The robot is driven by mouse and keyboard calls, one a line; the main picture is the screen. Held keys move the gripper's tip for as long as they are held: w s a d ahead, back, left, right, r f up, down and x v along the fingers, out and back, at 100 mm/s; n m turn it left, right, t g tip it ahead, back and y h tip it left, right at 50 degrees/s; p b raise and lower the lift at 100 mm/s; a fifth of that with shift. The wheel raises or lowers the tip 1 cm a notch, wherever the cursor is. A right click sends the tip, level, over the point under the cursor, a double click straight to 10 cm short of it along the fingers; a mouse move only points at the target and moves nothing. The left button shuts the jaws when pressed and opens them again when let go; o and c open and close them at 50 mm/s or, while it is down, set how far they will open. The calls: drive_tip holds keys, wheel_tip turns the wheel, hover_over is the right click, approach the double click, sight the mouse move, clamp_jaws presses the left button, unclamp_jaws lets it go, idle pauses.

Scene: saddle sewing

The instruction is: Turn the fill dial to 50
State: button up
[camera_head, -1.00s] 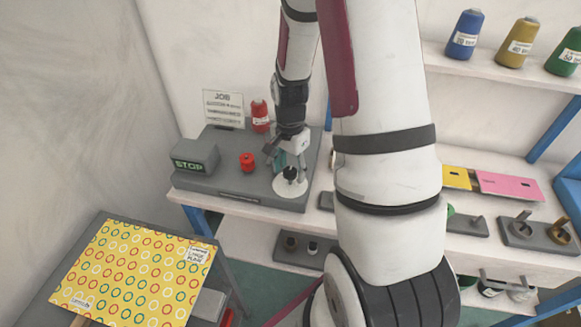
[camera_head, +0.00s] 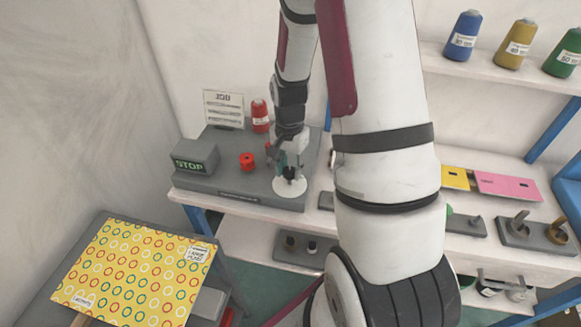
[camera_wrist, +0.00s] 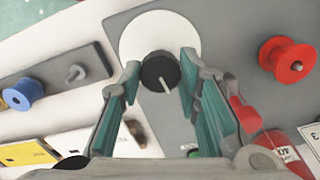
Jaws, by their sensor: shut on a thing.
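The fill dial is a black knob (camera_wrist: 154,70) with a white pointer line, on a round white plate (camera_wrist: 136,38) fixed to the grey machine base. In the wrist view the pointer runs toward the lower right side of the knob. No scale numbers can be read. My gripper (camera_wrist: 160,66) comes down over the dial, with one teal-padded finger on each side, shut on the knob. In the head view my gripper (camera_head: 288,167) stands over the white plate (camera_head: 290,188) and partly hides the knob.
A red spool (camera_head: 247,161) stands left of the dial, beside a grey box with a STOP display (camera_head: 195,157). A red thread cone (camera_head: 260,116) and a job card (camera_head: 223,108) stand behind.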

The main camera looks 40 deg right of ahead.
sight(289, 170)
drive_tip(key=n+p, duration=0.1)
drive_tip(key=n, duration=0.4)
drive_tip(key=shift+n+p, duration=0.3)
drive_tip(key=shift+w, duration=0.1)
idle(0.4)
drive_tip(key=o, duration=1.1)
drive_tip(key=shift+o, duration=0.2)
drive_tip(key=shift+r, duration=0.1)
wheel_tip(289, 170, up, 12)
